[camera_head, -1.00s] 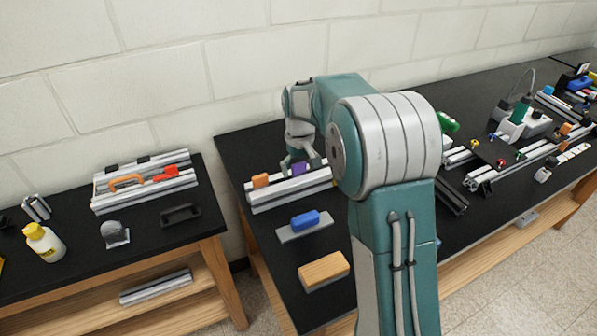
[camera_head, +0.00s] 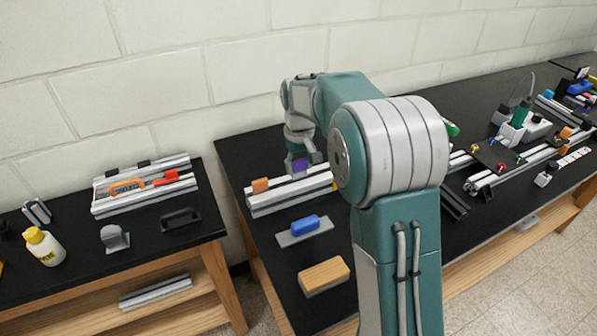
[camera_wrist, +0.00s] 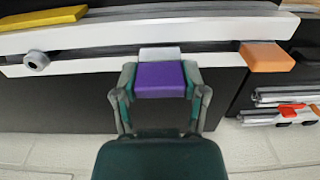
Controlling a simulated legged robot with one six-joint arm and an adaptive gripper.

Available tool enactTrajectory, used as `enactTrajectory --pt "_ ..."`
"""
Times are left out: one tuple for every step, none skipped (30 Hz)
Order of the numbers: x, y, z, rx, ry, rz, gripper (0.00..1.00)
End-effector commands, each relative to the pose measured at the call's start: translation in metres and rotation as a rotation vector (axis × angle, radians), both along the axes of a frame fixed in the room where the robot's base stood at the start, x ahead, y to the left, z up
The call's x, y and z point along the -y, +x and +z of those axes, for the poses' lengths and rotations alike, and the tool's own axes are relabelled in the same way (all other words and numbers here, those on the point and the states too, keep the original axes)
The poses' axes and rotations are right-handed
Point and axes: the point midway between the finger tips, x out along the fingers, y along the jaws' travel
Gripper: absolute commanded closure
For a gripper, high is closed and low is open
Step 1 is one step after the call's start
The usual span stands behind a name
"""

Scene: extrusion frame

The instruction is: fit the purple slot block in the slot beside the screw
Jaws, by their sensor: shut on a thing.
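The purple slot block (camera_wrist: 160,80) is held between the fingertips of my gripper (camera_wrist: 160,88) in the wrist view. It also shows as a small purple patch below my gripper in the head view (camera_head: 300,165). My gripper is shut on it, just in front of or over the extrusion rail. The aluminium extrusion (camera_wrist: 100,62) runs across the wrist view, with a dark slot along it. A round grey screw (camera_wrist: 37,60) sits at the rail's left, apart from the block. A pale grey piece (camera_wrist: 160,53) shows just beyond the block. I cannot tell whether the block touches the rail.
An orange block (camera_wrist: 267,57) sits on the rail at the right; it also shows in the head view (camera_head: 260,185). A yellow bar (camera_wrist: 43,19) lies behind. A blue-handled plate (camera_head: 305,226) and a wooden block (camera_head: 324,275) lie on the dark bench in front.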

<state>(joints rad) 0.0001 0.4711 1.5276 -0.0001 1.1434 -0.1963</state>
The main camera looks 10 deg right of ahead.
Motion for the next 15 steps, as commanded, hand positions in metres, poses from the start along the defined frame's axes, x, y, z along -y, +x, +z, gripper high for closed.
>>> enactTrajectory --pt "0.002 -0.003 0.011 0.005 0.0 -0.001 0.92" --pt "0.004 -0.008 0.016 0.005 0.0 -0.001 0.92" --pt "0.007 -0.015 0.025 0.006 0.0 -0.002 0.92" --pt "0.009 -0.019 0.03 0.005 0.0 -0.002 0.92" --pt "0.011 -0.024 0.037 0.007 -0.001 -0.002 0.92" --pt "0.014 -0.031 0.046 0.007 -0.001 -0.002 0.92" --pt "0.016 -0.036 0.053 0.006 0.0 -0.002 0.92" --pt "0.019 -0.042 0.06 0.007 -0.001 -0.002 0.92" --pt "0.022 -0.049 0.07 0.007 0.0 -0.002 0.92" --pt "0.026 -0.057 0.071 0.004 0.0 -0.003 0.92" --pt "0.029 -0.064 0.074 0.004 0.0 -0.003 0.92" --pt "0.033 -0.073 0.078 0.004 0.0 -0.003 0.92" --pt "0.036 -0.079 0.081 0.004 0.0 -0.003 0.92" --pt "0.038 -0.085 0.084 0.004 0.0 -0.003 0.92" --pt "0.041 -0.093 0.088 0.004 0.0 -0.003 0.92"
